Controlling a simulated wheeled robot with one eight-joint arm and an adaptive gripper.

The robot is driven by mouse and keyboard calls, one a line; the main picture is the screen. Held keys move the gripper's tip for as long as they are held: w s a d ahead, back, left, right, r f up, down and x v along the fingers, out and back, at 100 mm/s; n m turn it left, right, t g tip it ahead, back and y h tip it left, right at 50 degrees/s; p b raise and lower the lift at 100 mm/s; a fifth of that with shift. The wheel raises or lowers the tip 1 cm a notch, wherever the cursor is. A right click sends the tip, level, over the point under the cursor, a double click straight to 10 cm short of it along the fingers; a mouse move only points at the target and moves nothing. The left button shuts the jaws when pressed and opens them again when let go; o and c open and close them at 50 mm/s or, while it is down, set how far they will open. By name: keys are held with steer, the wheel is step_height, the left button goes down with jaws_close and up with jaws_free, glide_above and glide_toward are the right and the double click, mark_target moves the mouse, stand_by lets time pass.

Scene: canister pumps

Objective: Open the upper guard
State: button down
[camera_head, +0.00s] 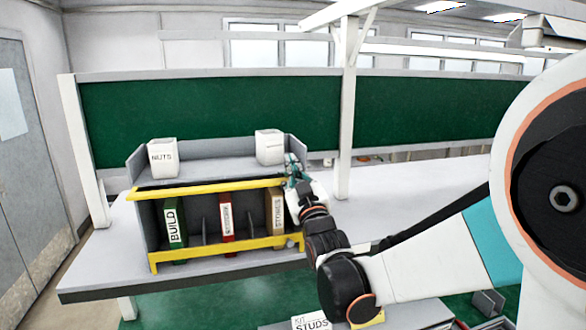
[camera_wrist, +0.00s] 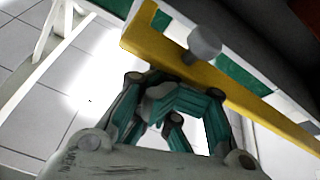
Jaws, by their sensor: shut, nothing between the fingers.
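The upper guard (camera_head: 205,189) is a yellow bar across the front of a grey shelf unit, above its row of binders. It also shows in the wrist view as a yellow bar (camera_wrist: 255,105) running diagonally, with a round grey knob (camera_wrist: 205,42) on it. My gripper (camera_head: 292,170) is at the right end of the shelf unit, near the guard's right end. In the wrist view my gripper's teal fingers (camera_wrist: 172,92) are shut and empty, close to the bar's near side. Whether they touch it I cannot tell.
A NUTS bin (camera_head: 162,158) and another white bin (camera_head: 270,146) stand on top. The bench (camera_head: 415,185) is clear to the right; a white post (camera_head: 346,120) stands behind my gripper.

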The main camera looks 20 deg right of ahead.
steer(key=shift+s, duration=0.1)
steer(key=c, duration=1.5)
jaws_free()
steer(key=shift+o, duration=0.2)
